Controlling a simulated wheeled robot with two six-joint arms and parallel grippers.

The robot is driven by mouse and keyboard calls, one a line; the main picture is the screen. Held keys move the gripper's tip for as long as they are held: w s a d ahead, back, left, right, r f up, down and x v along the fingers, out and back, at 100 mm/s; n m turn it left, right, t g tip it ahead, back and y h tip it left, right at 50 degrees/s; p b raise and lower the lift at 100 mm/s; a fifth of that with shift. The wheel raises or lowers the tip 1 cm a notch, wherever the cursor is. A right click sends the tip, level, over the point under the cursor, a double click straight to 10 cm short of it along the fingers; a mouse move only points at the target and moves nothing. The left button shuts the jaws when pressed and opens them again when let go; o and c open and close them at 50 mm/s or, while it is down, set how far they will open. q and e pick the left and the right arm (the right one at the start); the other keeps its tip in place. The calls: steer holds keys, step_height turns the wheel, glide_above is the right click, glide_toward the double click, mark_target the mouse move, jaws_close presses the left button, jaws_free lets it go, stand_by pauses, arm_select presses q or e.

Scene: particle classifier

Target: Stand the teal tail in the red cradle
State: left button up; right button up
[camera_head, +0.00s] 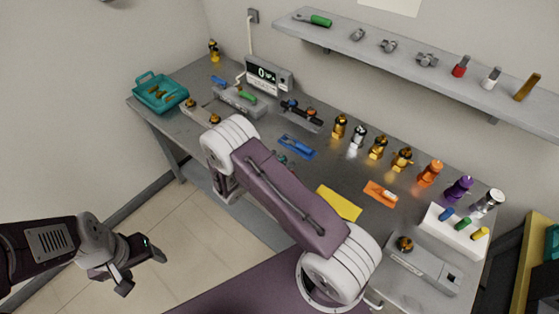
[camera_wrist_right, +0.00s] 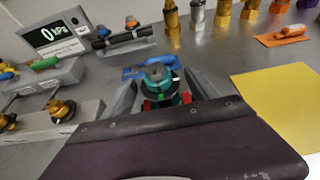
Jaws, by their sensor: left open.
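The teal tail (camera_wrist_right: 160,86) is upright between the fingers of my right gripper (camera_wrist_right: 163,84) in the right wrist view, its grey nut-like top facing the camera. Whether the fingers touch its sides is unclear. Red parts of the cradle (camera_wrist_right: 148,104) show low beside the tail; the dark purple part in front hides its base, so I cannot tell whether it is seated. In the head view a small part of the teal tail (camera_head: 282,158) shows beside my right arm, which hides that gripper. My left gripper (camera_head: 142,268) is open and empty above the floor, away from the table.
A yellow mat (camera_head: 339,203) and orange mat (camera_head: 381,193) lie to the right. Several metal fittings stand along the back. A pressure display (camera_head: 268,76) and a teal basket (camera_head: 160,92) are at the left.

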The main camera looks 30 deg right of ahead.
steer(key=shift+r, duration=0.3)
steer(key=b+v, duration=0.1)
steer(key=v, duration=1.1)
steer(key=s+d+m+g+y, duration=0.3)
steer(key=s+m+g+y, duration=0.3)
steer(key=s+m, duration=0.5)
steer(key=s+a+r+m+y, duration=0.1)
steer(key=m+y, duration=0.1)
steer(key=m, duration=0.2)
steer(key=s+a+r+m+t+y, duration=0.1)
steer(key=m+y, duration=0.1)
steer(key=m, duration=0.2)
steer(key=s+a+r+m+t+y, duration=0.1)
steer(key=a+m+y, duration=0.1)
steer(key=m, duration=0.1)
steer(key=shift+s+m+y, duration=0.15)
steer(key=shift+m+y, duration=0.15)
steer(key=shift+m, duration=0.1)
steer(key=shift+d, duration=0.1)
